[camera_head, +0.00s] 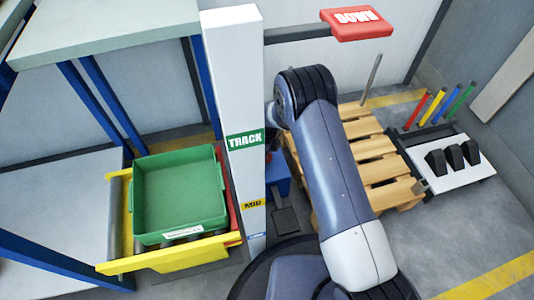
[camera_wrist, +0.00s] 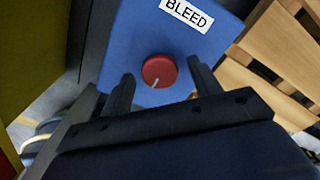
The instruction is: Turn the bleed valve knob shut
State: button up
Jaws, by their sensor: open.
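The bleed valve knob (camera_wrist: 159,71) is a round red knob with a white pointer line. It sits on a blue box (camera_wrist: 200,58) with a white "BLEED" label. The pointer is aimed at the lower edge of the wrist view, slightly left. My gripper (camera_wrist: 160,80) is open, with one dark finger on each side of the knob and a gap to both. I cannot tell how far the fingertips are above the box face. In the head view the blue box (camera_head: 279,178) shows partly behind my arm; the knob and gripper are hidden there.
A wooden pallet (camera_head: 381,165) stands close to the right of the box. A white "TRACK" post (camera_head: 238,90) stands to its left, with a green bin (camera_head: 177,189) on a yellow frame (camera_head: 190,258) beyond. A red sign (camera_head: 357,24) hangs above. A white rack (camera_head: 450,158) is far right.

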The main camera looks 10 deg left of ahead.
notch_tip(320, 180, up, 11)
jog(key=p, duration=0.4)
jog(key=shift+f, duration=0.2)
notch_tip(320, 180, down, 11)
jog(key=b, duration=0.4)
jog(key=shift+n, duration=0.3)
jog(key=shift+r, duration=0.1)
